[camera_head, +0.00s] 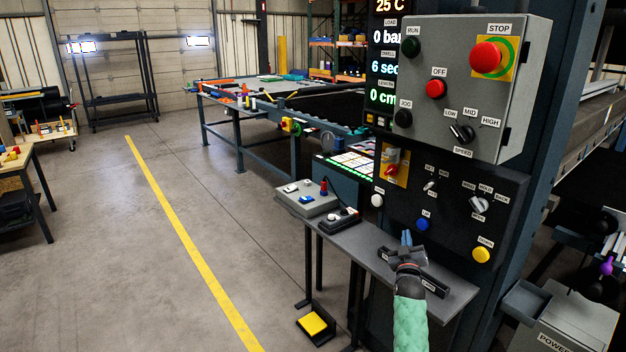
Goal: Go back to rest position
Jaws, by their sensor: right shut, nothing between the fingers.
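My right gripper (407,239) shows at the lower right, at the end of my arm in a green sleeve. Its fingers are shut with nothing between them. They point away from me, just in front of the lower black control panel (440,212), below and left of its blue button (422,224). The gripper hangs over the small grey shelf table (455,292). I cannot tell whether it touches the panel. My left gripper is out of view.
The grey control box (462,90) with a red stop button (486,57) stands above the panel. A yellow pedal (313,324) sits on the floor. A workbench (22,163) is at the left. The floor (110,260) around the yellow line is clear.

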